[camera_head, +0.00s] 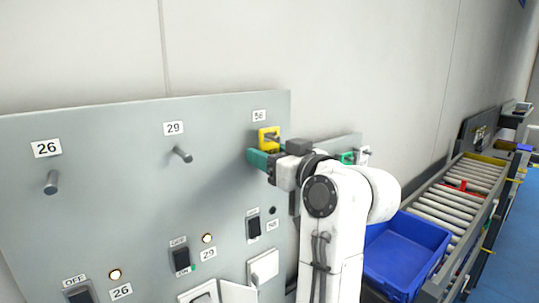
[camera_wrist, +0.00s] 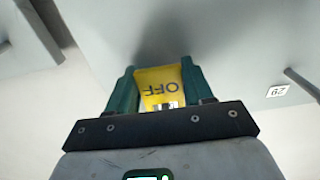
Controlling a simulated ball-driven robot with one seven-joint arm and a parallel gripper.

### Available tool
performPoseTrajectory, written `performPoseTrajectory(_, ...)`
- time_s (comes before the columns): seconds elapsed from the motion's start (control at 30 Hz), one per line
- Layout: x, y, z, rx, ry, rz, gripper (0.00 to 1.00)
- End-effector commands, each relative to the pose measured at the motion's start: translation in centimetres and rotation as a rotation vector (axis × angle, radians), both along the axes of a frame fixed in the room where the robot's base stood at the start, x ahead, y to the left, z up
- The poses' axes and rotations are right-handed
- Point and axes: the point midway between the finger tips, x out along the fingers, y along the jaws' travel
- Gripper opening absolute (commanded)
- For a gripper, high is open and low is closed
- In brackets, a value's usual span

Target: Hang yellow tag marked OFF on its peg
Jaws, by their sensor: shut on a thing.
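The yellow tag (camera_head: 263,133) is up against the grey panel, just under the small label (camera_head: 259,115) at the panel's upper right. In the wrist view the tag (camera_wrist: 158,80) shows OFF upside down between the green fingers. My gripper (camera_wrist: 160,88) is shut on the tag's lower part; it also shows in the head view (camera_head: 262,160). A grey stub shows at the tag's middle in the head view. It looks like a peg at the tag's opening, but I cannot tell how far through it passes.
Pegs stick out beneath label 26 (camera_head: 52,182) and label 29 (camera_head: 182,154); both look bare. Switches (camera_head: 181,259) and lamps (camera_head: 115,274) sit lower on the panel. A green item (camera_head: 347,158) is behind my arm. A blue bin (camera_head: 408,250) and roller conveyor (camera_head: 450,200) stand right.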

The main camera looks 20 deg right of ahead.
Motion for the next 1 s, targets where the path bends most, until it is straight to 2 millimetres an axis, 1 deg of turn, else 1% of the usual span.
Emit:
performPoseTrajectory(0.57,-0.04,-0.04,0.03,0.0,0.0,0.0,0.2)
performPoseTrajectory(1.0,-0.86,-0.32,0.01,0.0,-0.001,0.0,0.2)
